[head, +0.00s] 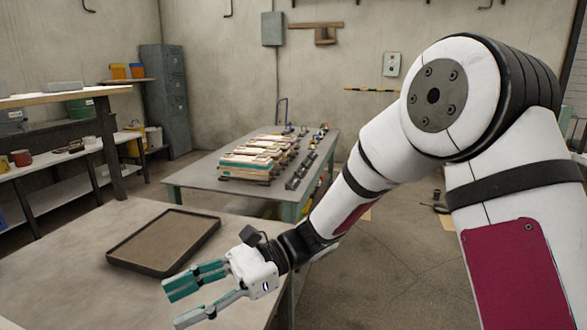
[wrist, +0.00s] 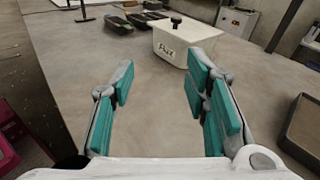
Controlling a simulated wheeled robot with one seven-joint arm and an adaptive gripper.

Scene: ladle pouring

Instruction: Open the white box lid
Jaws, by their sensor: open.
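The white box (wrist: 172,50) stands on the table ahead of my gripper in the wrist view, with dark lettering on its front. Its lid (wrist: 190,30) is on top and looks closed, with a small black knob (wrist: 176,19). The box is not visible in the head view. My gripper (wrist: 160,80) is open and empty, its teal-padded fingers spread apart, short of the box. In the head view my gripper (head: 178,305) is over the near table, beside a tray.
The dark-rimmed tray (head: 205,243) lies on the near table (head: 60,270); it also shows at the right of the wrist view (wrist: 291,135). Dark trays (wrist: 118,24) stand left of the box. Tabletop between my fingers and the box is clear. A second table (head: 200,181) holds stacked boards.

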